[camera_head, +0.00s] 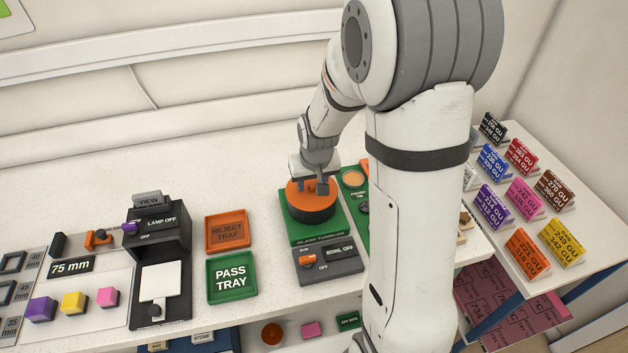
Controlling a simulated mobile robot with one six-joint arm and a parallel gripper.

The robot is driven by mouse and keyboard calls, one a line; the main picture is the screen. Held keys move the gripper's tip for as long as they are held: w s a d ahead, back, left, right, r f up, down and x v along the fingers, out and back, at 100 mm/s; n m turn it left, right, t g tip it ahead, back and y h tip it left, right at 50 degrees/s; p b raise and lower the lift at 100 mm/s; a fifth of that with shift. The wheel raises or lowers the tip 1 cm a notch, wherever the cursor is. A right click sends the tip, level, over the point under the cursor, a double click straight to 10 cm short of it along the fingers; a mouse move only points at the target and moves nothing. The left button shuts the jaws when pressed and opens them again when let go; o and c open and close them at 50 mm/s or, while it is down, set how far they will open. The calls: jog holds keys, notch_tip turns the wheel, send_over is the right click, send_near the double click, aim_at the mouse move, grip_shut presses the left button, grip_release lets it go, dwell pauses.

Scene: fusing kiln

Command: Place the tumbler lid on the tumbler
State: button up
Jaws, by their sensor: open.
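The tumbler lid (300,202) is an orange disc with a dark knob. It lies flat on top of the round dark tumbler (308,220), which stands on a green base marked GLASS TUMBLER. I see no gap between lid and tumbler, but the far side is hidden by my gripper. My gripper (321,188) points down at the lid's centre, with its open fingers at the knob. Whether the fingers touch the knob is too small to tell.
A control box (328,264) with an orange switch, reading BOWL OFF, stands in front of the tumbler. The orange reject tray (229,245) and green pass tray (231,294) lie left, both empty. A black lamp viewer (160,245) stands further left. My arm hides the bench to the right.

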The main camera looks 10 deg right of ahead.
aim_at(314, 196)
jog(key=b+v, duration=0.1)
jog(key=v, duration=0.5)
jog(key=shift+r, duration=0.25)
jog(key=s+r+b, duration=0.1)
jog(key=s+r, duration=0.2)
jog(key=s, duration=0.7)
jog(key=s+r+b, duration=0.1)
jog(key=s+r, duration=0.2)
jog(key=s, duration=0.6)
jog(key=shift+s+d+r, duration=0.25)
jog(key=shift+s, duration=0.1)
dwell(0.5)
